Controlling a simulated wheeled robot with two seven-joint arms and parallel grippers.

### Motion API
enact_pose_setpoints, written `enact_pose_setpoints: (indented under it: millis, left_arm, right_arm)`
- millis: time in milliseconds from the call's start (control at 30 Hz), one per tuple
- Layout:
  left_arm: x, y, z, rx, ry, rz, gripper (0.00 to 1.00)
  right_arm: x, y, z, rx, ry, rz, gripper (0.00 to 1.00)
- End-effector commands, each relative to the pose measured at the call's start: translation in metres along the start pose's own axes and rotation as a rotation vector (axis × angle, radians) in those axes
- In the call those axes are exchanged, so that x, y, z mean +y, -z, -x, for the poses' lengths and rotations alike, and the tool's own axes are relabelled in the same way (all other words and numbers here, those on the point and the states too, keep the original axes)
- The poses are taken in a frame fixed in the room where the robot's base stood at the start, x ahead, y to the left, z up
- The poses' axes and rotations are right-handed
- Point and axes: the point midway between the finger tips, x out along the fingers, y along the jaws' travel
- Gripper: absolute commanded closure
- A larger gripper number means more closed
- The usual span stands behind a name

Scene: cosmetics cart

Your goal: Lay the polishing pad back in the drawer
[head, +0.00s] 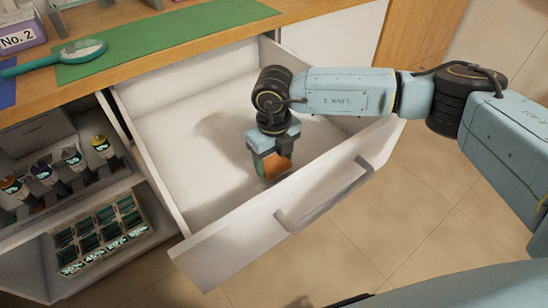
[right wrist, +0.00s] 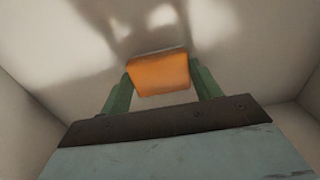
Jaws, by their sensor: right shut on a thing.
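The polishing pad (head: 279,165) is an orange block in my right gripper (head: 272,172). In the right wrist view, the pad (right wrist: 159,73) sits between the two green fingers of the gripper (right wrist: 160,85), which are shut on its sides. The drawer (head: 190,180) is white and pulled open, and it looks empty apart from shadows. My right gripper points down inside the drawer's outline, near its front wall. I cannot tell whether the pad touches the drawer floor. My left gripper is not in view.
The drawer front has a grey handle (head: 325,195). Left of the drawer, open shelves hold several small bottles (head: 70,160) and a box of labelled compartments (head: 103,235).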

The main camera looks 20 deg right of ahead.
Motion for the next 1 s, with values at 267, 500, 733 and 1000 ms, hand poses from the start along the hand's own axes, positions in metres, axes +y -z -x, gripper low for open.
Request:
enact_pose_setpoints:
  millis: [267,500,733,1000]
  left_arm:
    - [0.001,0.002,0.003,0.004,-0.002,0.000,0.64]
    - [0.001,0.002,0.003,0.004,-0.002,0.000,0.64]
    - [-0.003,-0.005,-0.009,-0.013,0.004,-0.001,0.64]
    - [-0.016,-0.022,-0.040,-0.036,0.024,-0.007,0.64]
  right_arm:
    - [0.000,0.000,-0.002,0.000,0.000,0.000,0.15]
    - [0.000,0.000,-0.001,0.000,0.000,0.000,0.15]
    - [0.000,-0.001,0.016,-0.003,0.001,0.000,0.15]
    - [0.000,-0.001,0.076,-0.003,0.000,0.001,0.15]
